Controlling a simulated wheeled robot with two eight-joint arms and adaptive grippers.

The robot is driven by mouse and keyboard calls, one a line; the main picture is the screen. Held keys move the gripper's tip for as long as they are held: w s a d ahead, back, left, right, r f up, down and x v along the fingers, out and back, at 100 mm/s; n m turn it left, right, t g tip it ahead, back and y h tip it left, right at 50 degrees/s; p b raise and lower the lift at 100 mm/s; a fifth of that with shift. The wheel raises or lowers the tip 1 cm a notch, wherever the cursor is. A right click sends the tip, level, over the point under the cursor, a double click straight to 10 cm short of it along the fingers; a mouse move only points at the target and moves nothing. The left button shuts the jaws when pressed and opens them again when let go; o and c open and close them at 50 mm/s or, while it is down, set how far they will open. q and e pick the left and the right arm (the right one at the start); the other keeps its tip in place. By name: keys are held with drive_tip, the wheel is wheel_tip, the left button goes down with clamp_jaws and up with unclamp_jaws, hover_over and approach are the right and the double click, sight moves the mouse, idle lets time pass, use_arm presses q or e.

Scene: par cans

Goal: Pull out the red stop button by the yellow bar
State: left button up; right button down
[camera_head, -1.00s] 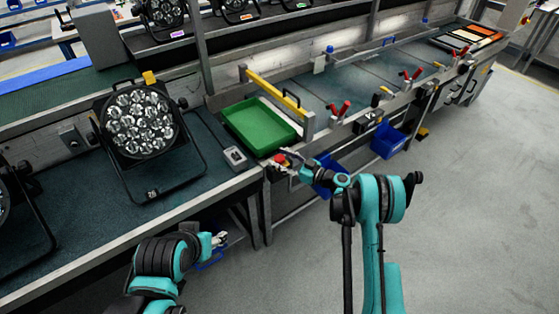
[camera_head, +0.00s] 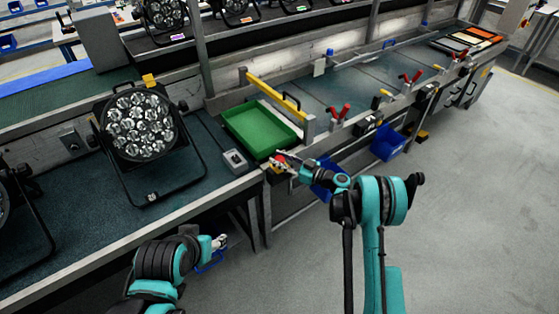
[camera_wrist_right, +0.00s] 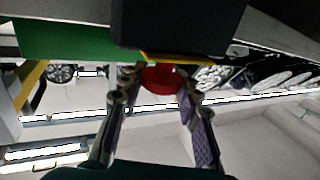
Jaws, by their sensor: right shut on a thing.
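The red stop button (camera_wrist_right: 160,79) is between the two fingers of my right gripper (camera_wrist_right: 157,88) in the right wrist view, with a yellow edge (camera_wrist_right: 178,58) and a dark block just behind it. The fingers are shut on the button. In the head view the right gripper (camera_head: 284,164) is at the bench's front edge, and a bit of red (camera_head: 280,158) shows there, mostly covered by it. The yellow bar (camera_head: 272,91) spans the bench above and behind the green tray. My left gripper (camera_head: 219,242) is low in front of the bench, away from the button; its fingers are too small to read.
The green tray (camera_head: 261,126) lies just behind the button. A grey switch box (camera_head: 235,159) and a par can (camera_head: 137,124) stand to the left. Blue bins (camera_head: 388,142) hang below the bench front at right. The floor at right is clear.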

drive_tip(key=c, duration=1)
unclamp_jaws()
drive_tip(key=shift+r, duration=0.2)
drive_tip(key=v, duration=1.2)
drive_tip(key=shift+f, duration=0.1)
